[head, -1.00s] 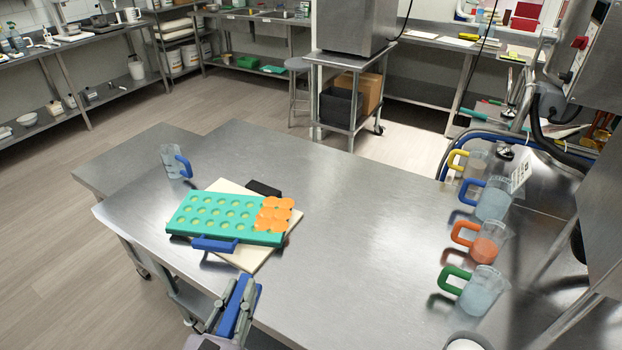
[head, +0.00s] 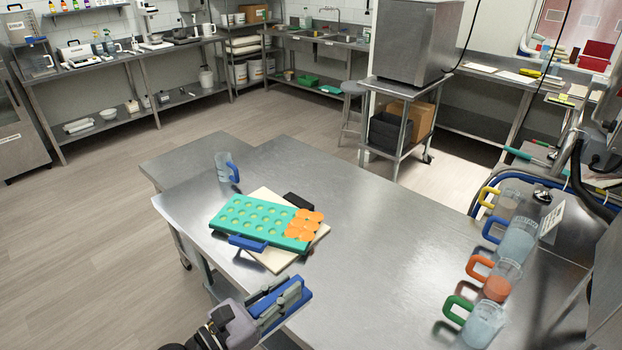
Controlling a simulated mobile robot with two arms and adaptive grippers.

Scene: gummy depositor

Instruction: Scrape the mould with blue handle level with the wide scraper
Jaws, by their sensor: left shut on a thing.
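The teal mould (head: 250,218) lies on a cream board (head: 272,261) on the steel table. Its blue handle (head: 247,243) is on the near side. My left gripper (head: 284,297) is at the near table edge, below and apart from the mould. It is shut on a blue piece (head: 291,311), which looks like the wide scraper, partly hidden by the fingers. My right gripper is not in view.
A black block (head: 298,200) sits behind the mould. A clear jug with blue handle (head: 226,167) stands at the table's far left. Several jugs with coloured handles, such as the green-handled one (head: 482,326), line the right side. The middle of the table is clear.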

